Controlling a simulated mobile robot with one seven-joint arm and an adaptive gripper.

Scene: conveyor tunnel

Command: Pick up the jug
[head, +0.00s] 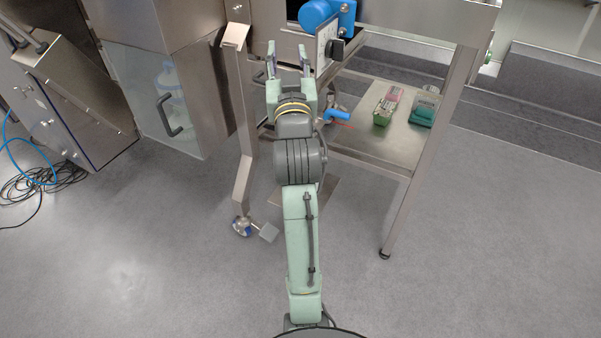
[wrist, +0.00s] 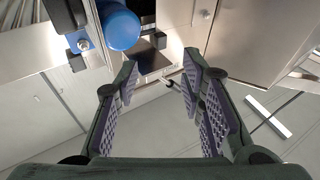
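A pale container with bluish parts (head: 172,88), which may be the jug, shows dimly behind the clear door of the steel cabinet at the left in the head view. Its full shape is blurred by the door. My gripper (head: 287,62) is in front of the steel machine, to the right of that cabinet. In the wrist view my gripper (wrist: 160,72) is open, with nothing between its ridged finger pads. I make out no jug in the wrist view.
The cabinet door (head: 150,98) looks closed and has a dark handle (head: 168,115). A blue motor (head: 318,14) also shows in the wrist view (wrist: 120,27). A lower shelf (head: 350,148) holds red and green items. Cables (head: 40,182) lie at the left; floor (head: 170,260) is clear in front.

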